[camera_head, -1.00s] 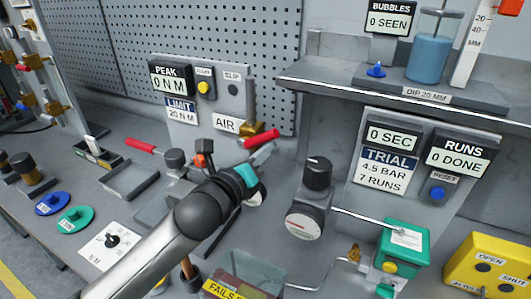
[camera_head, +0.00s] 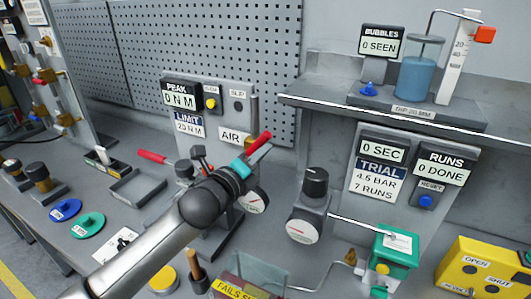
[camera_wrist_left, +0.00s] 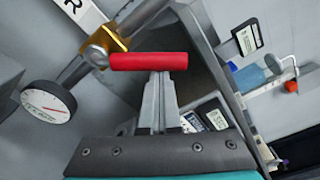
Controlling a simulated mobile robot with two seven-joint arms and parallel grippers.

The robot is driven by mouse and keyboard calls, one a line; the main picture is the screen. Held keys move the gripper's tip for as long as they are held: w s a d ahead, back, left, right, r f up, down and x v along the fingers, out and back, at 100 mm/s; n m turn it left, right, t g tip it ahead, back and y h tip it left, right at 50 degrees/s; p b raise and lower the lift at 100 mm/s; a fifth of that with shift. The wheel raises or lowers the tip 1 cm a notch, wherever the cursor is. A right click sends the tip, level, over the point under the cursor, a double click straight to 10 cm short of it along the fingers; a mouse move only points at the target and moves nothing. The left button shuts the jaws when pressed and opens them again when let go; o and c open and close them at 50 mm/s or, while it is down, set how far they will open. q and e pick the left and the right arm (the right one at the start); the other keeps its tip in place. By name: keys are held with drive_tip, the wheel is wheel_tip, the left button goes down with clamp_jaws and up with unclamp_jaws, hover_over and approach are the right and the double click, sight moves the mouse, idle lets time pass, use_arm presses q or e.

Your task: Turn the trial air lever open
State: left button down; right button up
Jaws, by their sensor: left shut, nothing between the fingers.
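The red lever handle (camera_head: 259,143) sits beside the AIR label (camera_head: 235,137) on the grey panel. In the left wrist view the handle (camera_wrist_left: 148,61) lies across the picture, joined by a metal arm to a brass valve body (camera_wrist_left: 112,42). My left gripper (camera_head: 247,165) is at the lever, its fingers shut and empty. In the left wrist view its fingertips (camera_wrist_left: 160,76) point at the handle's lower edge, close to or touching it, not around it. A round gauge (camera_head: 254,201) stands just below the gripper. My right gripper is out of view.
A black-knobbed regulator with a gauge (camera_head: 302,230) stands right of my gripper. A second red handle (camera_head: 152,156) lies to the left. A clear bin (camera_head: 251,272) and a green box (camera_head: 395,252) are in front. A shelf (camera_head: 400,115) overhangs at the right.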

use_arm(q)
drive_tip(key=shift+w+a+r+n+p, duration=0.25)
drive_tip(key=shift+a+r+n+p, duration=0.25)
drive_tip(key=shift+n, duration=0.4)
drive_tip(key=shift+w+a+r+n+p, duration=0.25)
drive_tip(key=shift+a+n+p, duration=0.35)
drive_tip(key=shift+n, duration=0.3)
drive_tip(key=shift+w+a+r+n+p, duration=0.25)
drive_tip(key=shift+a+r+n+p, duration=0.25)
drive_tip(key=shift+n, duration=0.4)
drive_tip(key=shift+a+f, duration=0.1)
drive_tip(key=shift+f, duration=0.05)
